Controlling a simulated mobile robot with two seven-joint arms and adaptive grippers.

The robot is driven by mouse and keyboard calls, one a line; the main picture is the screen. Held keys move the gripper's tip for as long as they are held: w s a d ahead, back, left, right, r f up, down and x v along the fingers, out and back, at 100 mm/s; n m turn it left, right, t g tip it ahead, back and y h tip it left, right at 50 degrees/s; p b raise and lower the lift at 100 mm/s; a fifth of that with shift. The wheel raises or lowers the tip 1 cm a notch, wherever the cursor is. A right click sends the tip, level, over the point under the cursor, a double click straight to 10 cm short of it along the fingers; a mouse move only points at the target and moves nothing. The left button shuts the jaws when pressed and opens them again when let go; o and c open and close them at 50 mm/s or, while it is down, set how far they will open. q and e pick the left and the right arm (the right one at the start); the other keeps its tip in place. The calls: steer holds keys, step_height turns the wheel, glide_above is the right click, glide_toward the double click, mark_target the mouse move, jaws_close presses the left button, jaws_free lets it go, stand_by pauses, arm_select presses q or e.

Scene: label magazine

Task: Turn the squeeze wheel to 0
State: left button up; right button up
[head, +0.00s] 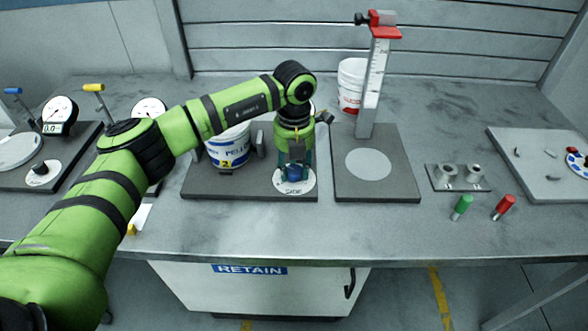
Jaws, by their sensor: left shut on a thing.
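A white round dial plate (297,186) with small dark lettering, too small to read for sure, lies on a dark base plate (225,187) at the middle of the bench. A blue knob or wheel (296,153) stands over it, mostly hidden by my gripper; I take it to be the squeeze wheel. My left gripper (295,172) points straight down over the dial plate and is shut on this wheel. The wheel's setting cannot be read from here. My right gripper is not in view.
A white bucket (228,148) stands just left of my gripper. Right of it are a stand with a tall scale (372,90) and a red slider (384,28). Gauges (60,113) are at left.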

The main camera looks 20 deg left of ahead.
mark_target(294, 169)
arm_select(q)
steer(key=n+b, duration=0.1)
steer(key=n, duration=0.5)
steer(key=shift+f+b, duration=0.1)
steer(key=shift+b, duration=0.3)
steer(key=n+b, duration=0.1)
steer(key=n, duration=0.5)
steer(key=shift+n, duration=0.3)
steer(key=o, duration=1.1)
steer(key=shift+o, duration=0.2)
step_height(294, 169, up, 12)
